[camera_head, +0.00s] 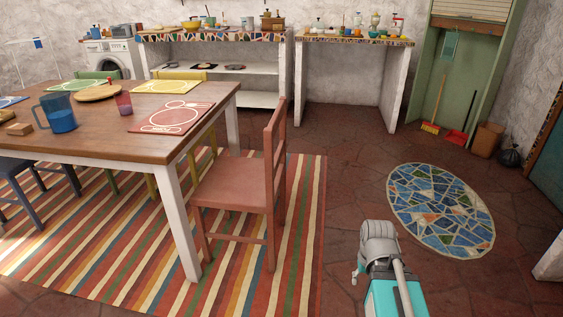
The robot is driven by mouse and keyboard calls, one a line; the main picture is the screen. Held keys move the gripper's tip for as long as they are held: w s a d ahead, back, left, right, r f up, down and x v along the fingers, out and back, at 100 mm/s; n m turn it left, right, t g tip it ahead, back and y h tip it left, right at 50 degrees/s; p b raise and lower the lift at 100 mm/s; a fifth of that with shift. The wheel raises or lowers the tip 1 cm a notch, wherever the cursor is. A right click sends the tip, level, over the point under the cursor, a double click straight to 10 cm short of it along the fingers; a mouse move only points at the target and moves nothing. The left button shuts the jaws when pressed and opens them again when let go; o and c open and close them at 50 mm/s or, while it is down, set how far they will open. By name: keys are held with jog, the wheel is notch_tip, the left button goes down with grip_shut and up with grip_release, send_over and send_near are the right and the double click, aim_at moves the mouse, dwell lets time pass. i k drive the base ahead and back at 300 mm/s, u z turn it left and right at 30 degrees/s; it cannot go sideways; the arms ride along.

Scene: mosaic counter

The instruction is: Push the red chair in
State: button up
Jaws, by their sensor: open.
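The red chair (235,188) is a wooden chair with a tall slatted back. It stands upright on the striped rug at the right end of the dining table (95,140). Its seat faces left toward the table, and its back stands out to the right, clear of the tabletop. A red placemat (170,117) lies on the tabletop in front of it. My grey and teal arm is at the bottom, right of the chair and apart from it. The small pale end of my gripper (356,274) shows beside the arm, partly hidden, open, with nothing seen in it.
The striped rug (120,265) lies under the table and chair. A white table leg (178,220) stands close left of the chair. An oval mosaic mat (440,208) lies on the right. A blue chair (25,180) stands at left. Bare floor lies right of the chair.

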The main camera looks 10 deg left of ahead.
aim_at(236, 183)
jog(key=u, duration=0.05)
jog(key=i, duration=1)
jog(key=z, duration=0.05)
